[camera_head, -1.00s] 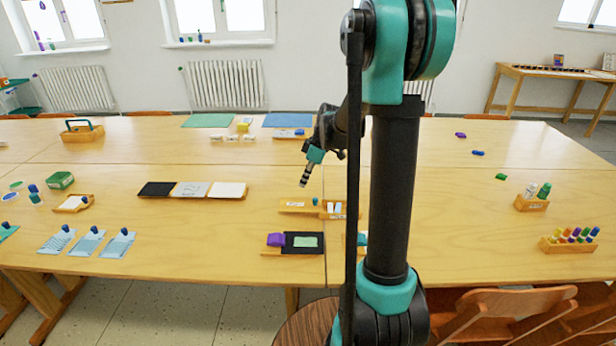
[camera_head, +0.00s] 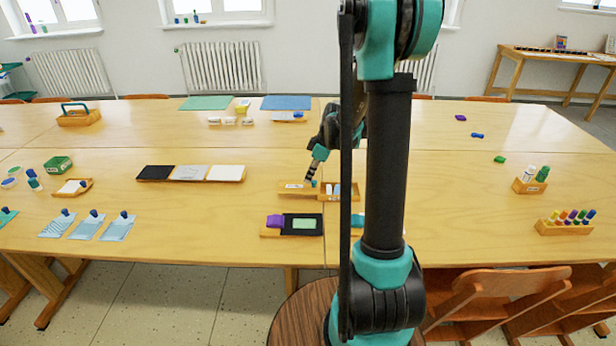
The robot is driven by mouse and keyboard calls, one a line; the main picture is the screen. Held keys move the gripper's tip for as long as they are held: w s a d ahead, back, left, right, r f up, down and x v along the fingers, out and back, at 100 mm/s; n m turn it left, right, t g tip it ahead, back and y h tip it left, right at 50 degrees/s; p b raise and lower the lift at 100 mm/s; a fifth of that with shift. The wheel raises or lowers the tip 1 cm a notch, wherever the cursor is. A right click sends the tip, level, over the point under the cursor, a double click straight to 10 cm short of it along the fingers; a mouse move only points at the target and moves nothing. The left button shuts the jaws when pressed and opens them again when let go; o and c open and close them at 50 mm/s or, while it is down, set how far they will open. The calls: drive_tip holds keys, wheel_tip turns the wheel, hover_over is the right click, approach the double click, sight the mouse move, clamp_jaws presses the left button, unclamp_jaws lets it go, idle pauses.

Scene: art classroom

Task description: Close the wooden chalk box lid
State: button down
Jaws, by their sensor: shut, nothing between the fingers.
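The wooden chalk box (camera_head: 355,197) stands on the table just left of my arm's column, with white and blue pieces inside. Its lid (camera_head: 289,192) lies open to the left of the box and bears a small white label. My gripper (camera_head: 311,180) is shut and empty, pointing down. Its tip shows at the right part of the lid, near the box; whether it touches is too small to tell. My arm hides part of the area just right of the box.
A row of black, grey and white panels (camera_head: 190,173) lies to the left. A marker rack (camera_head: 565,227) and bottle holder (camera_head: 530,185) stand at the right.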

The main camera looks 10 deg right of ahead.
drive_tip(key=s+d, duration=0.1)
drive_tip(key=d, duration=0.3)
drive_tip(key=s+d, duration=0.1)
drive_tip(key=d, duration=0.4)
drive_tip(key=s+d, duration=0.1)
drive_tip(key=d, duration=0.4)
drive_tip(key=shift+d, duration=0.25)
